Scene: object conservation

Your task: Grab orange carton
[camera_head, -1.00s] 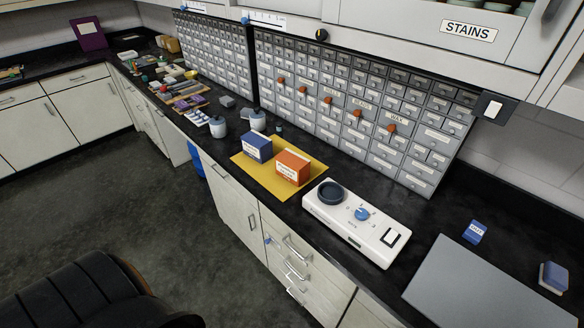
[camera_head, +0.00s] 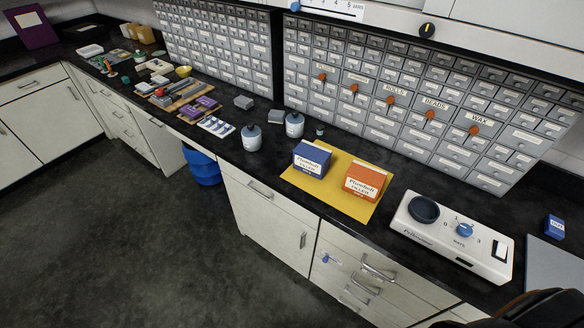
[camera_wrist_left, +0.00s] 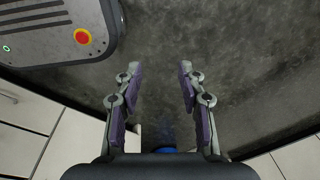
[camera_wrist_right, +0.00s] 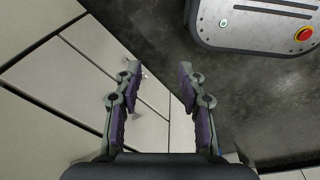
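The orange carton (camera_head: 366,182) stands on a yellow mat (camera_head: 328,204) on the black counter in the head view. A blue carton (camera_head: 311,159) stands just left of it on the same mat. Neither gripper shows in the head view. In the left wrist view my left gripper (camera_wrist_left: 157,68) is open and empty, pointing over the grey floor. In the right wrist view my right gripper (camera_wrist_right: 157,68) is open and empty, over the floor beside pale cabinet fronts. Both are away from the orange carton, which no wrist view shows.
A white device with a dial (camera_head: 454,236) stands right of the mat. Grey lidded jars (camera_head: 252,138) stand to its left. A bank of small drawers (camera_head: 400,100) rises behind. Cabinet fronts with handles (camera_head: 265,217) run below the counter edge. A blue bin (camera_head: 203,168) stands on the floor.

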